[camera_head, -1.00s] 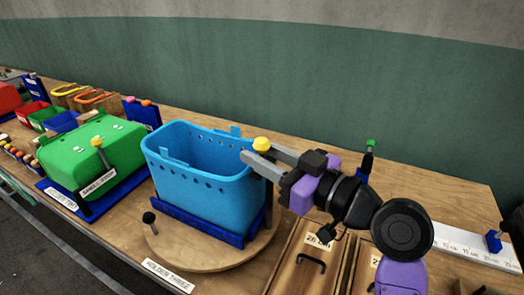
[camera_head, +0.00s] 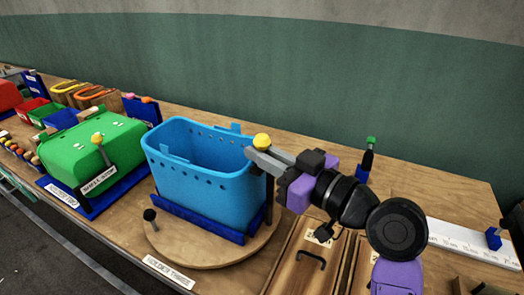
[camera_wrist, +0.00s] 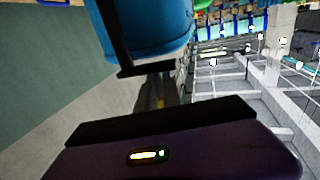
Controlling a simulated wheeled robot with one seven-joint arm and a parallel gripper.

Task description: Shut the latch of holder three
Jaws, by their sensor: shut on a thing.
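Holder three is a blue basket (camera_head: 205,185) in a dark blue base frame (camera_head: 198,218) on a round wooden turntable (camera_head: 205,252). Its label (camera_head: 168,274) lies at the front. A yellow knob (camera_head: 262,141) shows at the basket's right side, and a dark upright bar (camera_head: 269,192) shows below it. My gripper (camera_head: 258,155) is shut at this knob, with its grey fingers just under it; they hide most of the latch lever. In the wrist view the blue basket (camera_wrist: 155,30) fills the top; the fingertips are not clear there.
A green box (camera_head: 92,152) with its own yellow-knobbed lever stands left. A black knob (camera_head: 150,214) stands at the turntable's front left. Wooden panels with handles (camera_head: 311,257) lie right of the turntable. A green-topped tool (camera_head: 368,155) and white ruler (camera_head: 470,243) are further right.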

